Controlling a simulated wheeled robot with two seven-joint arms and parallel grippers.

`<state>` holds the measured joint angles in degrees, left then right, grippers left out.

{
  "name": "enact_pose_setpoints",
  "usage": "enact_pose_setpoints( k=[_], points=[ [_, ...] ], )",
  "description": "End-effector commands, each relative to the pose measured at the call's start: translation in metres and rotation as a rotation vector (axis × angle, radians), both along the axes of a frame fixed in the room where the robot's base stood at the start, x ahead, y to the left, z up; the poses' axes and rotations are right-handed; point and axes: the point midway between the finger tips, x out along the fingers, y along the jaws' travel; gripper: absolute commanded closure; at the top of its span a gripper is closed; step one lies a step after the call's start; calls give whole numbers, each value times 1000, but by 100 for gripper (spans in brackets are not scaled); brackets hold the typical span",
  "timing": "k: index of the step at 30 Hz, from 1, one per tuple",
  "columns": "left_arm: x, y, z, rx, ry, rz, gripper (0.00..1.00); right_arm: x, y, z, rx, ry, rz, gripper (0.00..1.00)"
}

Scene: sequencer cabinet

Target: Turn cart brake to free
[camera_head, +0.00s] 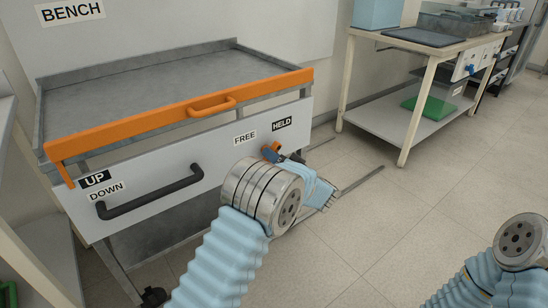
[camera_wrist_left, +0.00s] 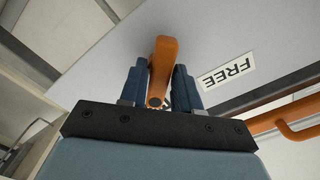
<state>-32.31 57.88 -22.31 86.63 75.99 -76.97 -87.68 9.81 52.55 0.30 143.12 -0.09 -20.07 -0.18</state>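The cart brake is an orange lever (camera_wrist_left: 162,62) on the pale front panel of the cart (camera_head: 150,180). In the head view only a bit of the lever (camera_head: 274,147) shows, below and between the FREE label (camera_head: 245,138) and the HELD label (camera_head: 282,124). My left gripper (camera_head: 271,152) is at the panel, partly hidden behind my own wrist. In the left wrist view its two dark blue fingers (camera_wrist_left: 160,88) are on either side of the lever, closed against it with almost no gap. The FREE label also shows there (camera_wrist_left: 228,71). My right gripper is out of view.
The cart has an orange bar with a loop handle (camera_head: 211,106) along its tray edge, and a black handle (camera_head: 150,192) by the UP and DOWN labels. A bench (camera_head: 397,117) with a green board stands at back right. The floor between is open.

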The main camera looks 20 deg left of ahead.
Motion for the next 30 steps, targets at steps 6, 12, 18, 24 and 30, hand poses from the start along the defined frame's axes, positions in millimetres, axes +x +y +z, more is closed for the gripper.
enact_pose_setpoints(
  k=[6, 12, 18, 24, 30],
  points=[
    [0, 0, 0, -1, 0, -1, 99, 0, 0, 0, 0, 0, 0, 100],
    [0, 0, -1, -20, -25, -1, 99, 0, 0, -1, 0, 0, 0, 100],
    [0, 0, -1, -82, -102, 0, 99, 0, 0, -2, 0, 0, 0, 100],
    [0, -1, -2, -185, -232, 0, 99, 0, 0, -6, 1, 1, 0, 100],
    [0, -1, -3, -301, -384, 0, 99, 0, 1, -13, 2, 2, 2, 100]
  ],
)
